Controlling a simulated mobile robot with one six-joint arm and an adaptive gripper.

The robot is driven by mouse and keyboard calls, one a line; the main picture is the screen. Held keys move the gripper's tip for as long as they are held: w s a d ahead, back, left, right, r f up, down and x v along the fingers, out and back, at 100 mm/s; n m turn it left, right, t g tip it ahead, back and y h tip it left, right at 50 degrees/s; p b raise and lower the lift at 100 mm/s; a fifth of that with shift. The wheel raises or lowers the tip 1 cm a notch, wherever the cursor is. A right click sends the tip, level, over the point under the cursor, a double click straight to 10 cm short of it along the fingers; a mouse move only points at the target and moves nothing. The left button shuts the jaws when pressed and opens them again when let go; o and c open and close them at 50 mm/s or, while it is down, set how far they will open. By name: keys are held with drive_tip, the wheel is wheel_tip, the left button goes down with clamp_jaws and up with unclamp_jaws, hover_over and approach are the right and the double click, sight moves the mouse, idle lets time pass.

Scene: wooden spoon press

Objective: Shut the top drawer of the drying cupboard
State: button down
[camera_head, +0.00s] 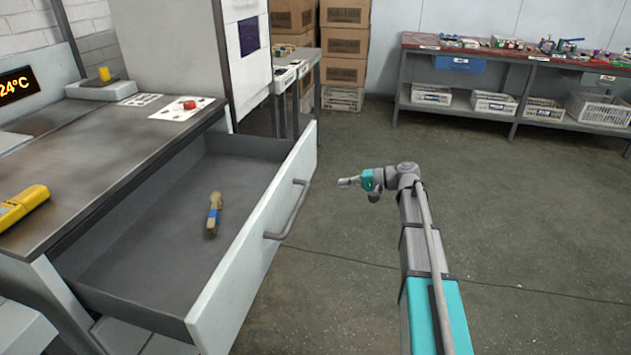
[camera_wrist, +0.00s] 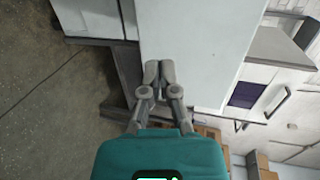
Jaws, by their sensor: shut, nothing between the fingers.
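The top drawer (camera_head: 262,250) of the drying cupboard is pulled well out from under the worktop, with its white front facing right. Its grey bar handle (camera_head: 288,212) is on that front. Inside the drawer (camera_head: 150,215) lies a small wooden piece with a blue band (camera_head: 214,214). My gripper (camera_head: 342,182) is to the right of the drawer front, apart from the handle in the head view, and points left. In the wrist view its fingers (camera_wrist: 159,68) are shut together and empty, before a large white panel (camera_wrist: 195,35).
The worktop (camera_head: 120,140) holds a yellow tool (camera_head: 22,207), a red item on a white sheet (camera_head: 189,104) and a grey device (camera_head: 101,90). A tall white cabinet (camera_head: 180,45) stands behind. Boxes (camera_head: 343,45) and a red-topped bench (camera_head: 510,52) are farther back. The floor (camera_head: 530,210) at right is clear.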

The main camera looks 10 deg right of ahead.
sight(307, 165)
drive_tip(key=w+d+t+y+b, duration=0.1)
drive_tip(key=w+d+y+b, duration=0.1)
drive_tip(key=w+d, duration=0.2)
drive_tip(key=shift+w+d+r+m+t+y+b, duration=0.2)
drive_tip(key=shift+r+m+t+y+b, duration=0.1)
drive_tip(key=shift+r+m+t, duration=0.1)
drive_tip(key=shift+a, duration=0.15)
drive_tip(key=x, duration=1.3)
drive_tip(key=shift+w+a, duration=0.15)
drive_tip(key=shift+a, duration=0.2)
